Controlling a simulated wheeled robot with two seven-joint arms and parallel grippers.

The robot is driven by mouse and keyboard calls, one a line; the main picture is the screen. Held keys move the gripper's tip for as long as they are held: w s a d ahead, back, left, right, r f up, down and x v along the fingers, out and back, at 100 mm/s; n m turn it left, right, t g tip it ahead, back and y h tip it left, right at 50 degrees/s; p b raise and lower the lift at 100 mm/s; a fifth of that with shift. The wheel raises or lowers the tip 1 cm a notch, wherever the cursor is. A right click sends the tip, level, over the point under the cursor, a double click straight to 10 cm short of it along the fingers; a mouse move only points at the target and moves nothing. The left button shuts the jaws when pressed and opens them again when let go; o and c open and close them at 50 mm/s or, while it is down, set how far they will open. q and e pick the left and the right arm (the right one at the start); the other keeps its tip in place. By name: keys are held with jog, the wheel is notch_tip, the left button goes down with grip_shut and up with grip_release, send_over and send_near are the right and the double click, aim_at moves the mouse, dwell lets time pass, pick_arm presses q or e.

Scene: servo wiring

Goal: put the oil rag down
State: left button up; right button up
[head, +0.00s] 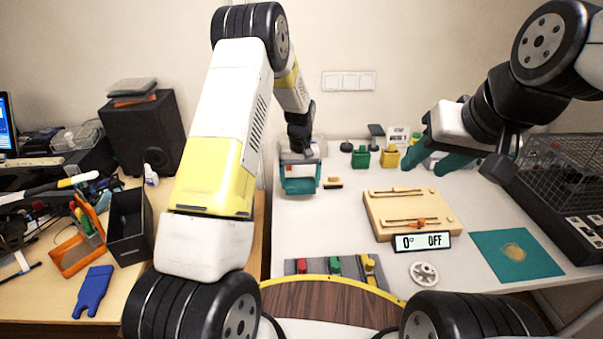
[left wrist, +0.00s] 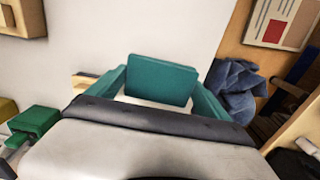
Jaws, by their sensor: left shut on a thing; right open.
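My left gripper (head: 300,178) hangs over the back left of the white table, its teal fingers closed on the oil rag (left wrist: 160,80). The rag shows as a flat teal piece between the two fingers in the left wrist view, close to the fingers' colour, so its outline is hard to tell. I cannot tell whether it touches the table. In the head view it shows only as a small teal patch. My right gripper (head: 432,163) is open and empty, above the back right of the table.
A small brush (head: 333,183) lies just right of the left gripper. Green (head: 360,159) and yellow (head: 390,158) blocks stand behind. A wooden slotted board (head: 410,212) and a teal mat (head: 515,255) are further right. A crumpled blue cloth (left wrist: 236,88) lies beyond the table edge.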

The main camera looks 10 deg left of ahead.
aim_at(294, 179)
pick_arm(q)
jog(key=shift+w+a+f, duration=0.1)
jog(key=shift+w+a, duration=0.5)
jog(key=shift+a, duration=0.25)
jog(key=shift+w+a+f, duration=0.1)
jog(key=shift+a+f, duration=0.05)
jog(key=shift+f, duration=0.75)
jog(key=shift+w+a+f, duration=0.1)
jog(key=shift+a+f, duration=0.05)
jog(key=shift+f, duration=0.75)
jog(key=shift+f, duration=0.15)
jog(key=o, duration=1.3)
jog(key=shift+o, duration=0.2)
